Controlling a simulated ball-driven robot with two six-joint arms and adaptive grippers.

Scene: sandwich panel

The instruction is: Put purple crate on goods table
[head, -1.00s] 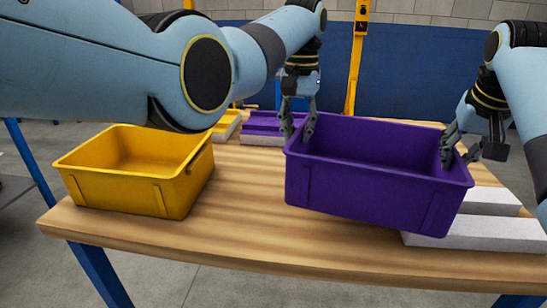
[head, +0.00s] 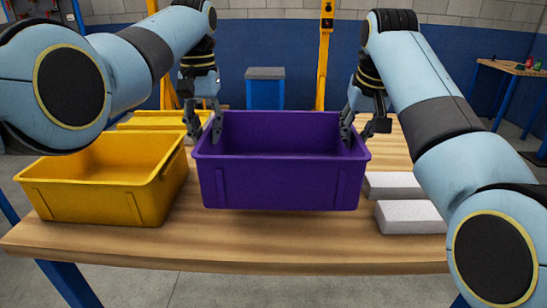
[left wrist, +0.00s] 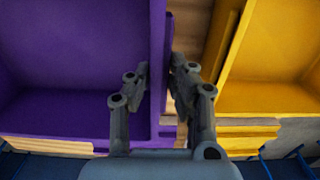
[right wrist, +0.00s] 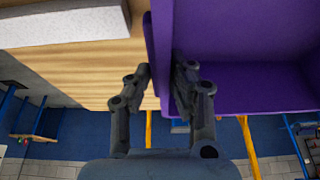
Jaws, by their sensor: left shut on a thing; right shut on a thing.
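The purple crate (head: 280,182) is upright and empty, in the middle of the head view above the wooden table (head: 130,247). My left gripper (head: 205,135) is shut on its left wall, one finger inside and one outside; the crate also shows in the left wrist view (left wrist: 70,110). My right gripper (head: 352,140) is shut on its right wall in the same way; the wall also shows in the right wrist view (right wrist: 240,90). The crate looks level. Whether its base touches the table is hard to tell.
A yellow crate (head: 95,195) stands close on the left of the table. Two white blocks (head: 408,216) lie on the right under my right arm. A yellow tray-like thing (head: 160,120) sits behind. A grey-topped blue stand (head: 265,90) and a second table (head: 515,68) are farther back.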

